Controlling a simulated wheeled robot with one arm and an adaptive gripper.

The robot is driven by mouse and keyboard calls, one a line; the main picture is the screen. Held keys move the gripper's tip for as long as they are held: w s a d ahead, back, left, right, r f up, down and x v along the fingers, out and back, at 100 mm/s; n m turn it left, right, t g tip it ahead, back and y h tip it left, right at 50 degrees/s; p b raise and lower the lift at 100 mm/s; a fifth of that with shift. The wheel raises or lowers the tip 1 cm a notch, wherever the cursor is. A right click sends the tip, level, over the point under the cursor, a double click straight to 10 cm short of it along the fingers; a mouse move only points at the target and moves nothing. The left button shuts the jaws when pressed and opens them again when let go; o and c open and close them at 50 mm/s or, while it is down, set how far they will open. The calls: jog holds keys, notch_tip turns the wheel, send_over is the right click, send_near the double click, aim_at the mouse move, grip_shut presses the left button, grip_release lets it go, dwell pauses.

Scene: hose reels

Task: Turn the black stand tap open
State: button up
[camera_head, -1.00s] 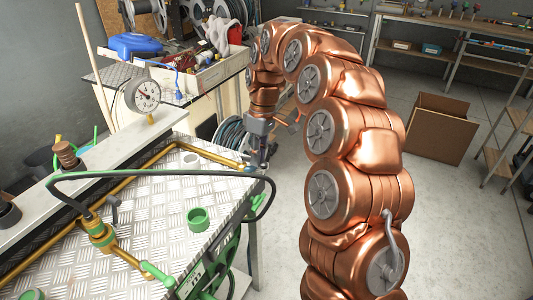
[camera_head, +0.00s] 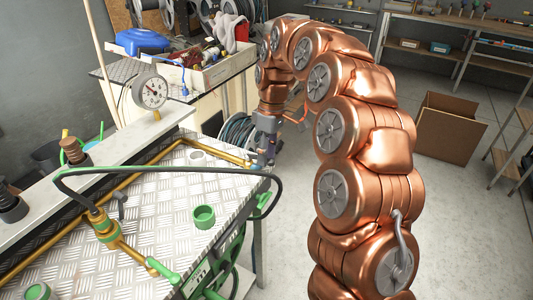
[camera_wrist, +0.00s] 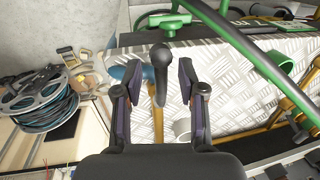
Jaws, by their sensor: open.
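A black lever handle with a rounded end, which looks like the black stand tap (camera_wrist: 161,62), shows in the wrist view between my two fingers. A brass pipe (camera_wrist: 158,122) runs below it in the picture. My gripper (camera_wrist: 159,78) is open, with one finger on each side of the handle and a visible gap to each. I cannot tell how deep the handle sits between the fingers. In the head view my gripper (camera_head: 263,160) points down at the far right corner of the tread-plate bench (camera_head: 165,225), and the tap is not clearly visible there.
A green cup (camera_head: 203,217), a white ring (camera_head: 197,158) and a pressure gauge (camera_head: 150,91) are nearby. A green hose reel (camera_head: 215,270) hangs at the bench's side. Floor to the right is clear up to a cardboard box (camera_head: 448,130).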

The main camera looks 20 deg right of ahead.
jog(key=shift+w+r, duration=0.15)
jog(key=shift+r, duration=0.3)
notch_tip(320, 180, up, 6)
jog(key=d, duration=0.1)
jog(key=shift+w+r, duration=0.25)
jog(key=shift+w, duration=0.2)
jog(key=shift+s, duration=0.1)
jog(key=s+a+r+m+p, duration=0.2)
jog(key=s+m, duration=0.1)
jog(key=s, duration=1.5)
jog(key=s+d+f+m, duration=0.1)
jog(key=s+f+m, duration=0.2)
jog(key=s, duration=0.7)
jog(key=s+d+f+m+h+p, duration=0.1)
jog(key=s+f+m, duration=0.2)
jog(key=s, duration=0.7)
jog(key=shift+f, duration=0.75)
